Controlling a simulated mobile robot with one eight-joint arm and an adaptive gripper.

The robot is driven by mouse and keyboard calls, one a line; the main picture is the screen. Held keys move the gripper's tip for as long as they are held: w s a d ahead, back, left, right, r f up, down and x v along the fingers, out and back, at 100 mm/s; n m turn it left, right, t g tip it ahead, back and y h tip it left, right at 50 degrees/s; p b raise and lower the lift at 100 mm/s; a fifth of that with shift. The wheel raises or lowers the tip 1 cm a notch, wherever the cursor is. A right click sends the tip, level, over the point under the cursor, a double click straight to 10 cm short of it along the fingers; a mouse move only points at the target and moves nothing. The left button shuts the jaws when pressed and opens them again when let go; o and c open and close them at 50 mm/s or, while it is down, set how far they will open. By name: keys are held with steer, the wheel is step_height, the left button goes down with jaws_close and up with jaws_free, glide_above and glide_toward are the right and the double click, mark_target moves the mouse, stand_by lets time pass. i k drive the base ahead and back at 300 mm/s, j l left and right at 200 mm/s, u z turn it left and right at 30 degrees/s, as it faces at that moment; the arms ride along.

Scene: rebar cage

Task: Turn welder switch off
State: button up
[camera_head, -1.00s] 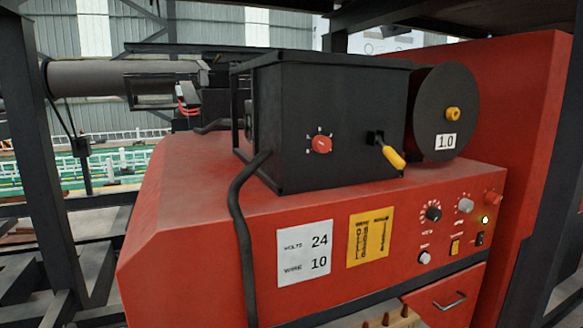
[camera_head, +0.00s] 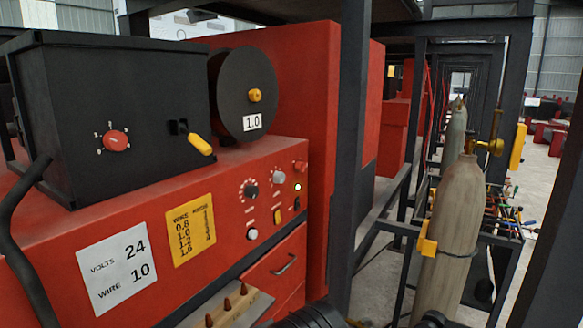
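The red welder (camera_head: 60,235) fills the left half of the head view. Its front panel carries several knobs and switches at the right end. A small black switch (camera_head: 297,203) sits just below a glowing indicator light (camera_head: 298,187). A yellow switch (camera_head: 277,215) is to its left. A red knob (camera_head: 300,166) is above the light. The black switch is too small to tell its position.
A black feeder box (camera_head: 110,110) and a wire spool (camera_head: 243,95) sit on top of the welder. A dark post (camera_head: 350,150) stands right of the panel. Gas cylinders (camera_head: 455,230) stand further right. A dark rounded part (camera_head: 310,316) shows at the bottom edge.

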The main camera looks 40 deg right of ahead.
mark_target(300, 166)
steer(key=z, duration=1)
